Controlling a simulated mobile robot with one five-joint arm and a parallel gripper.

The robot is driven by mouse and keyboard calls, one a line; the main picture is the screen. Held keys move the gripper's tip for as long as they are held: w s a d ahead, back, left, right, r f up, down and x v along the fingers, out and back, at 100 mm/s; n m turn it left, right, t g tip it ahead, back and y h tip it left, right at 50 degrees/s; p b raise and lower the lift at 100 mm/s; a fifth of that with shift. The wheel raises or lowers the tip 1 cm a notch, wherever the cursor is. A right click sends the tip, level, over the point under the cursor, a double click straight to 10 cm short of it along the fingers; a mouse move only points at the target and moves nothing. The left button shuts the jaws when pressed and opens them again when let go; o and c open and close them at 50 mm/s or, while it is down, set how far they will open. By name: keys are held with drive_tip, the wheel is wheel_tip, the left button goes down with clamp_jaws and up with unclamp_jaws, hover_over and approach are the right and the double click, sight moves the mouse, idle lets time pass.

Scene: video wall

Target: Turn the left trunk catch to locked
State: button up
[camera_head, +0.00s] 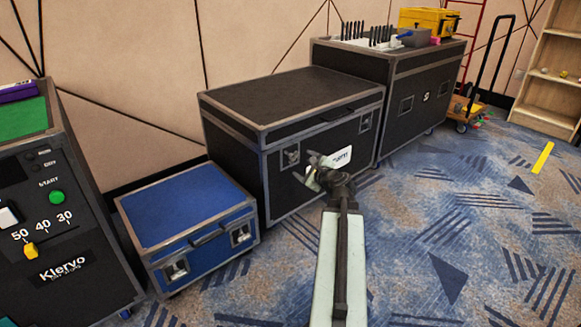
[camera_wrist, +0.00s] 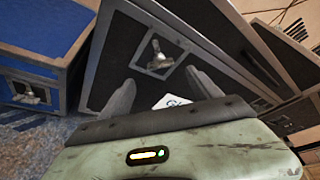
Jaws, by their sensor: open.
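A black trunk (camera_head: 235,130) with grey metal edges stands in the middle and has two catches on its front. Its left catch (camera_head: 290,156) is a silver twist handle in a recessed plate. The left catch also shows in the wrist view (camera_wrist: 157,58), ahead of my fingertips. I cannot tell whether it is locked. The right catch (camera_head: 365,122) sits near the far end of the same front. My gripper (camera_head: 309,171) is open and empty, in front of the trunk and to the right of the left catch. In the wrist view my gripper (camera_wrist: 160,77) has its fingers spread, apart from the catch.
A blue case (camera_head: 187,205) with two catches stands to the left on the floor. A Klervo console (camera_head: 60,230) is at far left. A larger black case (camera_head: 420,90) carrying tools stands behind right.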

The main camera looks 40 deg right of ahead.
sight(295, 158)
drive_tip(key=b+x, duration=0.2)
drive_tip(key=x, duration=0.6)
drive_tip(key=shift+r, duration=0.1)
drive_tip(key=shift+c, duration=0.3)
drive_tip(key=c, duration=1.3)
